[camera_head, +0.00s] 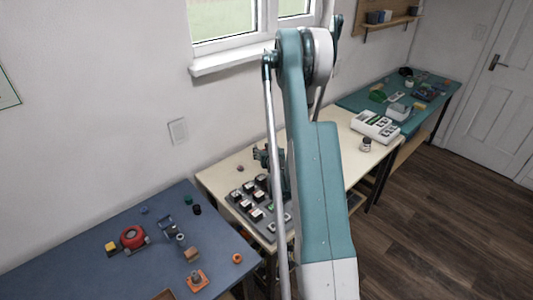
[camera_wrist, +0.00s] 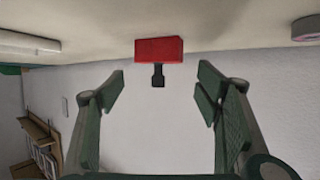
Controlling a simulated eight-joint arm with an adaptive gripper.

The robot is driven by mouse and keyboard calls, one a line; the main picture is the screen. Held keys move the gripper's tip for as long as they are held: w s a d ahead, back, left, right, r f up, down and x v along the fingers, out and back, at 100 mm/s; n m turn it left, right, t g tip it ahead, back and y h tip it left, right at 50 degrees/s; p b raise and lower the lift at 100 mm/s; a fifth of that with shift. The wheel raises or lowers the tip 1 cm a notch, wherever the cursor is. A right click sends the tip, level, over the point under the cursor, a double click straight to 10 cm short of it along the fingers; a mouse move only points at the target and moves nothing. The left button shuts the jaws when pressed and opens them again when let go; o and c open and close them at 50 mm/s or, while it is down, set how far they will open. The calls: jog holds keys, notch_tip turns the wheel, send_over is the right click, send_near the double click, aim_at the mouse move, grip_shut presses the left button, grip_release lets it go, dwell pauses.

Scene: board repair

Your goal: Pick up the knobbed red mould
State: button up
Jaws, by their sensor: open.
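The knobbed red mould (camera_wrist: 159,50) is a red block with a short dark knob (camera_wrist: 158,76), at the upper middle of the wrist view. The view appears upside down, so the block rests on the pale tabletop with its knob pointing up. My gripper (camera_wrist: 162,86) is open, its dark green fingers wide apart on either side of the knob's line in the picture. Nothing is between the fingers, and the mould lies beyond their tips. I cannot make out the mould in the head view, where my arm covers part of the cream bench (camera_head: 220,177).
In the wrist view, a white object (camera_wrist: 30,42) is at upper left and a grey round object (camera_wrist: 306,28) at upper right, both apart from the mould. In the head view, a grey tray (camera_head: 240,205) of small blocks and a white tray (camera_head: 365,128) are on the bench.

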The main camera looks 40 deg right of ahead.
aim_at(266, 147)
jog(key=shift+b+x, duration=0.35)
jog(key=shift+x, duration=2.1)
jog(key=shift+d+r, duration=0.1)
jog(key=c, duration=1.2)
